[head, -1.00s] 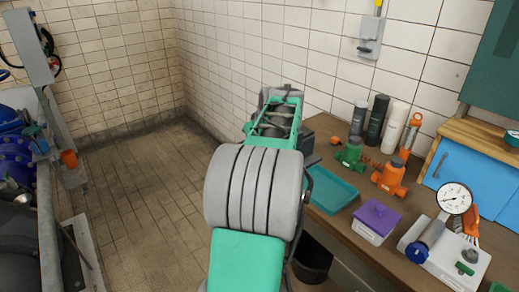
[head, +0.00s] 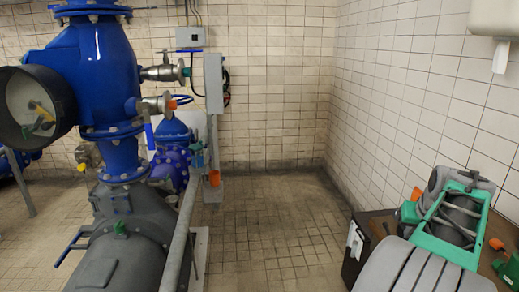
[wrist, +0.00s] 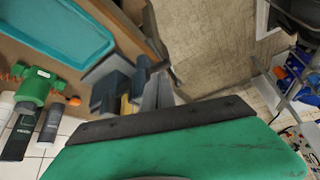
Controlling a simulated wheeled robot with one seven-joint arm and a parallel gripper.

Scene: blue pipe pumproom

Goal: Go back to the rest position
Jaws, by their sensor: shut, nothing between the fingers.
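In the head view my folded arm fills the lower right corner, a green frame with grey rounded covers. The end of the arm is hidden there, and I see no fingers. In the wrist view a green surface with a dark strip along its edge, seemingly part of my own arm, covers the bottom. The wrist view looks over the bench, turned upside down.
A workbench (head: 356,250) stands at the lower right. The wrist view shows a teal tray (wrist: 60,32), a green valve (wrist: 37,84) and a blue-grey vise-like tool (wrist: 112,85). Blue pipework (head: 100,75) and a grey rail (head: 180,240) stand left. Open tiled floor (head: 270,225) lies ahead.

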